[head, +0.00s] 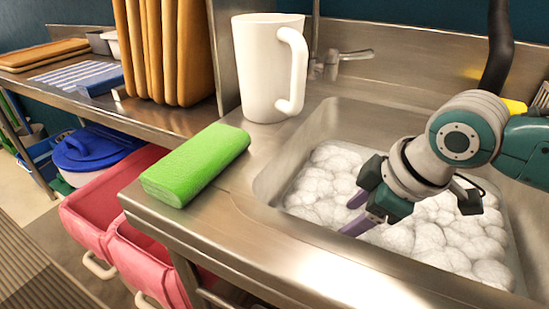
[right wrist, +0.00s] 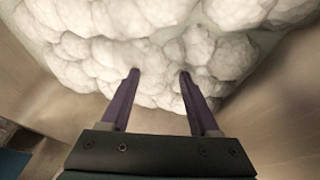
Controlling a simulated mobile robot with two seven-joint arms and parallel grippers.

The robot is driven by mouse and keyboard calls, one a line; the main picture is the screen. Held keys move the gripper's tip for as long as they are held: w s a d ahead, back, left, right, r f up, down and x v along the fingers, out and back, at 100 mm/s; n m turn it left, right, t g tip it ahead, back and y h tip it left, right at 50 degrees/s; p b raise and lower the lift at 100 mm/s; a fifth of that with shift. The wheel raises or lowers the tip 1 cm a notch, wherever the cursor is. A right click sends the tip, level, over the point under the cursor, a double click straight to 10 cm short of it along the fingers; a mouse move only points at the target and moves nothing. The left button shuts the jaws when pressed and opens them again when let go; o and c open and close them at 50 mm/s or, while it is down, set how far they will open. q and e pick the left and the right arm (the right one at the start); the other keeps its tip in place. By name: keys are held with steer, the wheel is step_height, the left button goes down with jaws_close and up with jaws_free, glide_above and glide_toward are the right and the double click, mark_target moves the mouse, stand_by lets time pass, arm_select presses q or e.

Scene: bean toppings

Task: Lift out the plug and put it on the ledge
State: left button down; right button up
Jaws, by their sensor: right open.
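The sink basin (head: 290,160) is full of white foam (head: 325,185), and no plug shows in either view. My right gripper (head: 350,212) is over the foam near the front left part of the sink. Its purple fingers point down toward the foam. In the right wrist view the two fingers (right wrist: 158,75) are apart with nothing between them but foam behind. I cannot tell whether the tips touch the foam. The steel ledge (head: 265,215) runs along the front and left of the sink. My left gripper is not in view.
A green sponge block (head: 197,163) lies on the ledge left of the sink. A large white mug (head: 262,75) stands behind it, near the tap (head: 345,58). Wooden boards (head: 165,50) stand at the back left. Pink bins (head: 100,205) are below the counter's left edge.

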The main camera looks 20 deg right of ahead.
mark_target(342, 220)
steer(key=b+x, duration=0.1)
steer(key=x, duration=0.1)
steer(key=b+x, duration=0.1)
steer(key=x, duration=0.1)
steer(key=shift+w+f, duration=0.2)
steer(key=shift+w, duration=0.25)
jaws_close()
